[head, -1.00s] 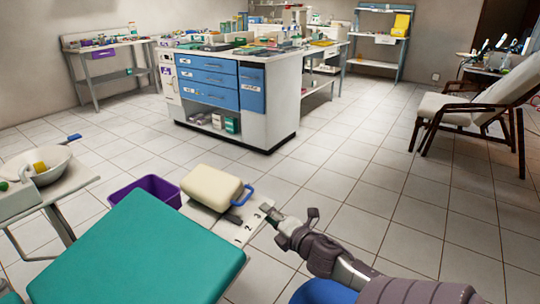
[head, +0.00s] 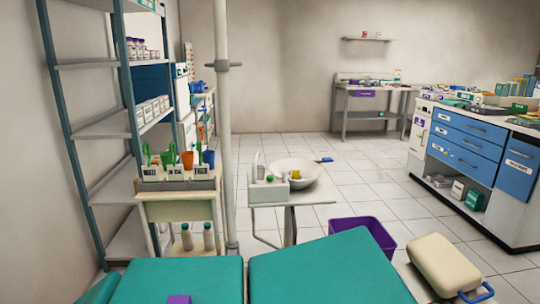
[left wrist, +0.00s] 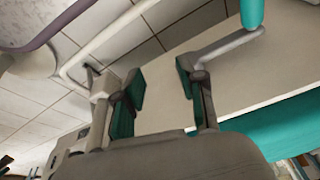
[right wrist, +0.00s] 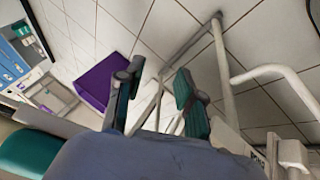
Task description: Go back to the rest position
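My left gripper (left wrist: 160,95) is open and empty in the left wrist view, with a gap between its two dark-and-green fingers. My right gripper (right wrist: 157,95) is open and empty in the right wrist view, above the tiled floor near a purple bin (right wrist: 97,82). Neither gripper shows in the head view now. The head view shows the teal dental chair (head: 322,272) at the bottom, with a small purple object (head: 179,299) on it.
A small stand (head: 180,208) holds labelled cups and tools. A bowl (head: 306,168) sits on a side table beside a pole (head: 222,120). Blue-drawer cabinets (head: 465,140) stand far right. Tiled floor beyond is open.

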